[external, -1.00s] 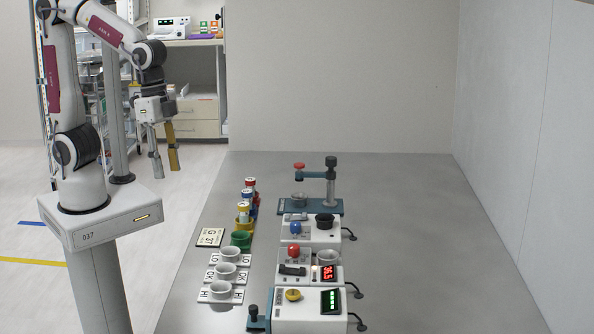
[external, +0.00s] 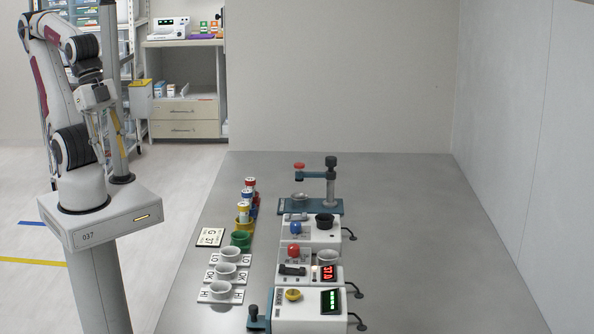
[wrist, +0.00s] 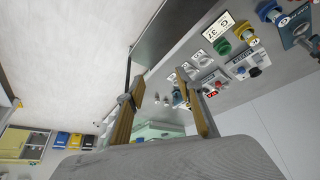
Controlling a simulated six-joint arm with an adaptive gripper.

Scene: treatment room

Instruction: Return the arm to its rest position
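My gripper (external: 112,156) hangs beside my arm's column at the left of the external view, with the arm folded back over its base. It is well clear of the grey table (external: 400,240), up and to the left of it. In the wrist view, my gripper's two fingers (wrist: 163,88) stand apart with nothing between them. The table and its devices show beyond the fingers, seen at a tilt.
The table holds several white cups on labelled plates (external: 222,291), a green cup (external: 240,240), colour-capped vials (external: 247,195), a stand with a red knob (external: 331,185), and white devices (external: 308,312). The table's right side is bare. A drawer cabinet (external: 183,120) stands behind.

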